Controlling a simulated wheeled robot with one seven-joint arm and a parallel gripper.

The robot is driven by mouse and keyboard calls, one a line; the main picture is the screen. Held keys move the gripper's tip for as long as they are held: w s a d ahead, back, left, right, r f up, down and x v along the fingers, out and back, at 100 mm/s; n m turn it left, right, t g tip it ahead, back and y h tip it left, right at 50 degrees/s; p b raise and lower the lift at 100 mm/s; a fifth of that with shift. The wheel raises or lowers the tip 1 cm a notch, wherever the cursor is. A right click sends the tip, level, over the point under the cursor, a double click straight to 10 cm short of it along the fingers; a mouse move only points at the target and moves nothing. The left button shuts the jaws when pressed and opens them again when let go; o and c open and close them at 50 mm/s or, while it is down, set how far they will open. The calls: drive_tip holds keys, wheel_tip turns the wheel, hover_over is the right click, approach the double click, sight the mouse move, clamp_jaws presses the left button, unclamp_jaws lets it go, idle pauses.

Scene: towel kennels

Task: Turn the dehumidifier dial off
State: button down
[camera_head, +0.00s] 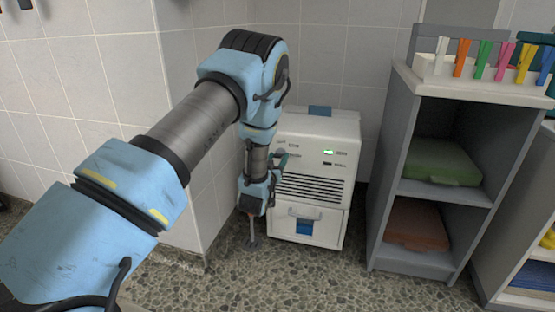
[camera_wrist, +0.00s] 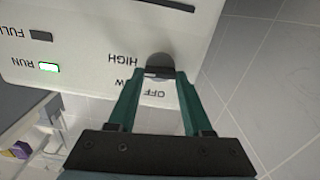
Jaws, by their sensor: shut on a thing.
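The dehumidifier (camera_head: 316,140) is a white box standing on the floor against the tiled wall. Its green RUN light (camera_head: 328,152) is lit; the light (camera_wrist: 49,67) also shows in the wrist view. The round grey dial (camera_wrist: 159,59) sits on the front panel, with the labels HIGH, a partly hidden one ending in W, and OFF around it. My gripper (camera_wrist: 158,76) is shut on the dial, one teal fingertip on each side of its dark grip bar. In the head view my arm hides the dial, and only a bit of my gripper (camera_head: 281,160) shows.
A tiled wall corner is close to my arm on the left.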

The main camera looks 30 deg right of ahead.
drive_tip(key=n, duration=0.4)
drive_tip(key=shift+w+a, duration=0.1)
drive_tip(key=shift+a, duration=0.05)
drive_tip(key=n, duration=0.4)
drive_tip(key=shift+f+n, duration=0.1)
drive_tip(key=shift+n, duration=0.3)
drive_tip(key=n, duration=0.4)
drive_tip(key=shift+f+n+p, duration=0.1)
drive_tip(key=shift+n+p, duration=0.25)
drive_tip(key=shift+n, duration=1.55)
drive_tip(key=shift+c, duration=1.6)
unclamp_jaws()
drive_tip(key=p+v, duration=0.2)
drive_tip(key=v, duration=0.8)
drive_tip(key=shift+s+a, duration=0.3)
